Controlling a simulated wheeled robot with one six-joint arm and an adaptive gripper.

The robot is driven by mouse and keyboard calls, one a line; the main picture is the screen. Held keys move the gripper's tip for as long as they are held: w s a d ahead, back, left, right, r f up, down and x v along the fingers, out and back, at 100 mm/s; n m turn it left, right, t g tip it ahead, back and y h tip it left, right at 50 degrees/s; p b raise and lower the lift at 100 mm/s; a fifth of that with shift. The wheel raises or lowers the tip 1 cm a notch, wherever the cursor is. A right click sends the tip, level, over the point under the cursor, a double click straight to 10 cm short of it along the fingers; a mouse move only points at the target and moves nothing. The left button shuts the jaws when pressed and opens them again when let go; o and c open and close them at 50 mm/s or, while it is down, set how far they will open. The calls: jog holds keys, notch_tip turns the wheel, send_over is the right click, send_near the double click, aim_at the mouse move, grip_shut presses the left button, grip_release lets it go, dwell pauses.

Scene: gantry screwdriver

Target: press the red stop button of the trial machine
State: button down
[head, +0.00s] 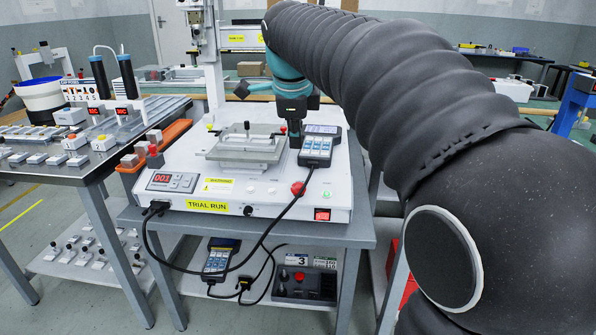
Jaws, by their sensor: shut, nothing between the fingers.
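The trial machine is a white box (230,206) with a yellow "TRIAL RUN" label, standing on a grey table. Its red stop button (298,188) is a round mushroom shape on the sloped front, right of centre, and is unobstructed in view. A black cable passes close to it. My gripper (294,136) is shut and empty, pointing down over the machine's top. It is behind and above the button, apart from it in the picture. Its fingertips are small and dark, partly against the handheld pendant, so their exact height is unclear.
A handheld pendant (317,147) lies on the machine's right side, its cable looping down the front. A clamped grey plate fixture (243,150) is left of my gripper. A red rocker switch (322,214) sits below the button. A crowded bench (62,172) stands at left.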

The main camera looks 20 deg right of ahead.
aim_at(299, 188)
jog(key=b+x, duration=0.1)
jog(key=x, duration=1.2)
jog(key=shift+w+f, duration=0.15)
jog(key=shift+f, duration=0.25)
jog(key=shift+b+x, duration=0.5)
jog(key=shift+x, duration=0.5)
jog(key=shift+f, duration=0.1)
jog(key=shift+s, duration=0.2)
jog(key=p+v, duration=0.3)
jog(key=v, duration=1.2)
jog(key=shift+w, duration=0.25)
